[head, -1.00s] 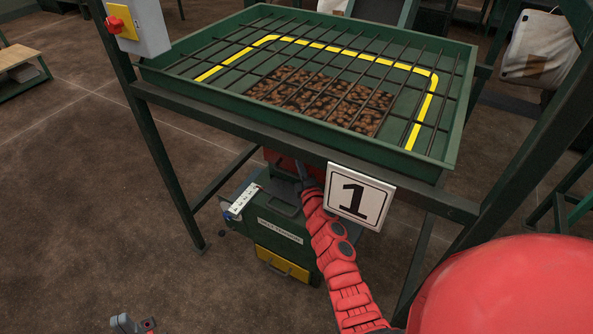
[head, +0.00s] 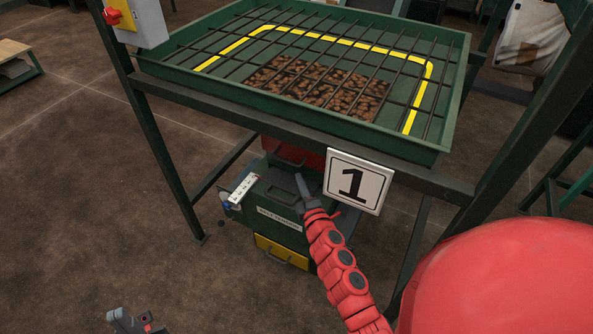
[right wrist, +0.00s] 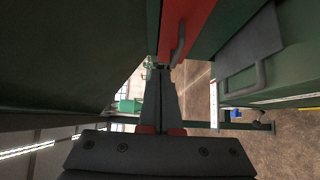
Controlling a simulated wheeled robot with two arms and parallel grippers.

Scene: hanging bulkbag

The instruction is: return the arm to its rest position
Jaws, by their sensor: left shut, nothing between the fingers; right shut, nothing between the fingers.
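My right arm (head: 343,272) reaches up under the green grated hopper (head: 140,62). My right gripper (head: 299,178) is shut and empty, in front of the red panel (head: 301,153) below the hopper. In the right wrist view the shut fingers (right wrist: 160,72) point ahead, with the red panel and its handle (right wrist: 179,44) just beyond their tips; I see nothing held. My left gripper (head: 128,320) shows only in part at the bottom left edge, shut and well clear of the stand.
A dark green machine (head: 262,206) with a yellow drawer (head: 281,252) stands below the hopper. The "1" sign (head: 357,181) hangs close to the right of my right gripper. Stand legs (head: 165,165) flank the space. Floor (head: 75,200) at the left is clear.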

